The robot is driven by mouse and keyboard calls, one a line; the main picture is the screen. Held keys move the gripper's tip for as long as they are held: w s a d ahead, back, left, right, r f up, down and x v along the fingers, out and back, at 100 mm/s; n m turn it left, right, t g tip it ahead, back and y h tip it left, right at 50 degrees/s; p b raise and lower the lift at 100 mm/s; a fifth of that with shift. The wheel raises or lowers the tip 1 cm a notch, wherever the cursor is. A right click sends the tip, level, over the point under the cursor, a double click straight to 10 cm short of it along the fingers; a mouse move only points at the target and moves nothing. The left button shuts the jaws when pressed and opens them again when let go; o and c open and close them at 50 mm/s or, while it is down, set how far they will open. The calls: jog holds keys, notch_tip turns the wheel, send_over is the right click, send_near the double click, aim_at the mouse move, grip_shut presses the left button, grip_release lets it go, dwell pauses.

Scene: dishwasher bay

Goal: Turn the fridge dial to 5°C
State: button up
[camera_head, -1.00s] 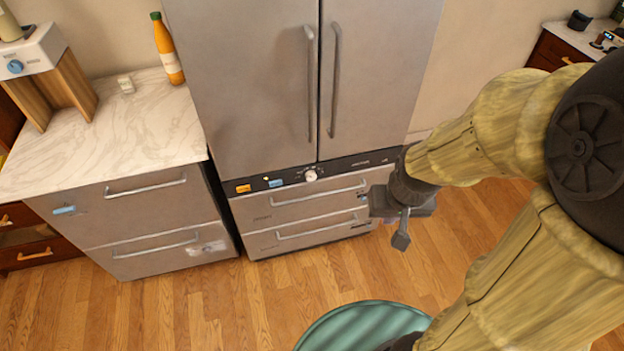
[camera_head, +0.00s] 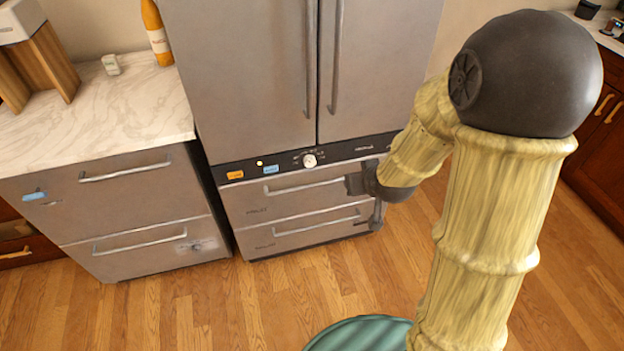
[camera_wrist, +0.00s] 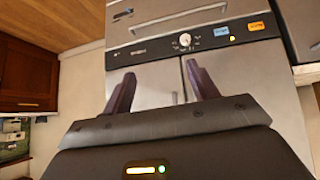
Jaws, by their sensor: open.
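The fridge (camera_head: 262,75) has two tall steel doors above a black control strip (camera_head: 358,146) and two drawers. The dial (camera_head: 309,160) is a small pale knob on that strip, with markings around it too small to read. In the wrist view the dial (camera_wrist: 185,39) appears upside down, beyond and above my fingertips. My gripper (camera_head: 365,205) is in front of the drawers, right of and below the dial, partly hidden by my wrist. In the wrist view my gripper (camera_wrist: 158,80) is open and empty, its two dark fingers apart, not touching the dial.
Blue (camera_head: 271,169) and orange (camera_head: 235,175) labels sit left of the dial. Drawer handles (camera_head: 316,184) stick out below the strip. A counter (camera_head: 100,115) with an orange bottle (camera_head: 157,35) stands at left. The wooden floor (camera_head: 290,300) in front is clear.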

aim_at(311, 163)
jog(key=w+a+f+t+y+b, duration=0.1)
jog(key=w+a+f+t+b, duration=0.1)
jog(key=f+b, duration=0.5)
jog(key=w+a+f+n+t+y+b, duration=0.1)
jog(key=w+a+f+t+b, duration=0.2)
jog(key=f+b, duration=0.5)
jog(key=w+a+f+t+y+b, duration=0.2)
jog(key=w+f+t+b, duration=0.2)
jog(key=f+b, duration=0.4)
jog(key=shift+w+a+f+n, duration=0.2)
jog(key=shift+w+f+n, duration=0.25)
jog(key=shift+w, duration=0.4)
jog(key=shift+w, duration=0.1)
jog(key=b+x, duration=0.2)
jog(key=x, duration=1.5)
jog(key=shift+w+a+f, duration=0.1)
jog(key=shift+w+f, duration=0.05)
jog(key=shift+c, duration=0.5)
jog(key=c, duration=0.9)
